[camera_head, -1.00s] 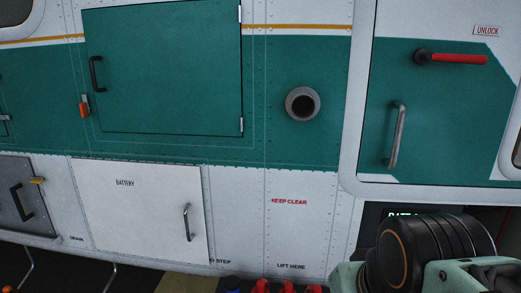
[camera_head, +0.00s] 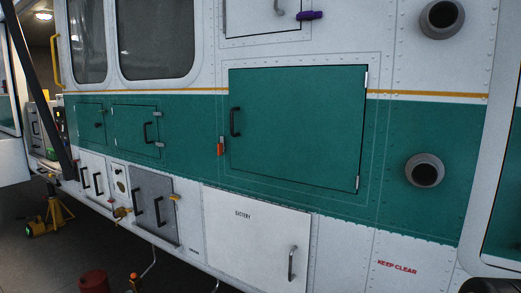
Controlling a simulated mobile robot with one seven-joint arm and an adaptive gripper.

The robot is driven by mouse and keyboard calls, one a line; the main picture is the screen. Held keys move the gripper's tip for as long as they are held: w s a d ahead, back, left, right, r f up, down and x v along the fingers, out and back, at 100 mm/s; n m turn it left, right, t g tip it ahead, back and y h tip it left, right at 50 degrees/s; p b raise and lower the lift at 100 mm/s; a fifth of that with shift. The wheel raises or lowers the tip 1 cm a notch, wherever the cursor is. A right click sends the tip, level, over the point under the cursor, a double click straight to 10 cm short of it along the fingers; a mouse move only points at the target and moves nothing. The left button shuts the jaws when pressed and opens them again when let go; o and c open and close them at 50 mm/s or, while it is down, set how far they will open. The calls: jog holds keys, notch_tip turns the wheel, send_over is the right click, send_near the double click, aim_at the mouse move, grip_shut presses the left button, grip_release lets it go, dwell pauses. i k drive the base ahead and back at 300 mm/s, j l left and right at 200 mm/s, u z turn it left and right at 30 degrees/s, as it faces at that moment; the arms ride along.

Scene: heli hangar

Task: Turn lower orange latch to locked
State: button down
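An orange latch (camera_head: 221,148) with a grey upper part sits upright at the left edge of the large green door (camera_head: 298,125). Lower down, a small yellow-orange latch (camera_head: 175,197) lies roughly sideways at the upper right of a grey door (camera_head: 153,205). Another yellow-orange piece (camera_head: 122,212) shows on a white panel further left. I cannot tell which of these is the named latch, or whether any is locked. My gripper is not in view; nothing of mine touches the latches.
The white battery door (camera_head: 257,238) has a dark handle (camera_head: 291,263). A purple latch (camera_head: 310,15) is above the green door. Two round ports stick out at right. A yellow jack (camera_head: 56,215) and a red canister (camera_head: 94,282) stand on the floor at left.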

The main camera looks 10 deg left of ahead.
aim_at(220, 148)
jog(key=u, duration=1)
jog(key=i, duration=0.15)
jog(key=l+u, duration=0.05)
